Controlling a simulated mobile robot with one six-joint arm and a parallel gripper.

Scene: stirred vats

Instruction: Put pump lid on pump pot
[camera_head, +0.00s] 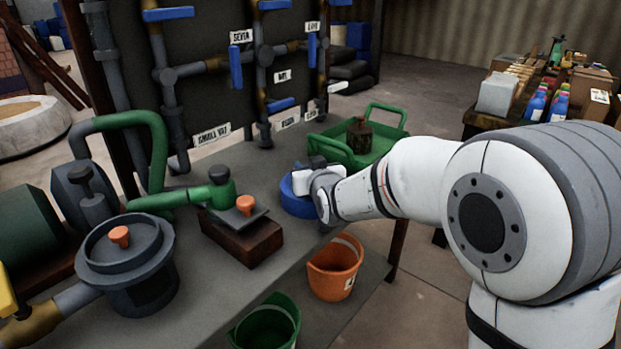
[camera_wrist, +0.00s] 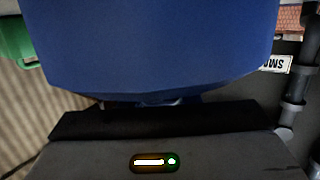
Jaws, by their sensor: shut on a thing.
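A dark grey round pot (camera_head: 140,292) stands at the left end of the bench, joined to pipework. An orange knob (camera_head: 119,236) shows at the middle of its top; I cannot tell whether that top is a seated lid. A dark square plate with an orange knob (camera_head: 243,218) lies tilted on a brown block (camera_head: 240,243). My gripper (camera_head: 302,185) is at the right part of the bench, shut on a round blue thing (camera_head: 292,202). The blue thing fills the upper wrist view (camera_wrist: 150,45). My fingertips are mostly hidden.
A green tray (camera_head: 345,150) with a dark container (camera_head: 359,137) lies behind my gripper. Green-handled pipework (camera_head: 165,198) stands between pot and block. An orange bucket (camera_head: 333,268) and green bucket (camera_head: 268,326) sit below. Bare bench (camera_head: 225,295) lies in front.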

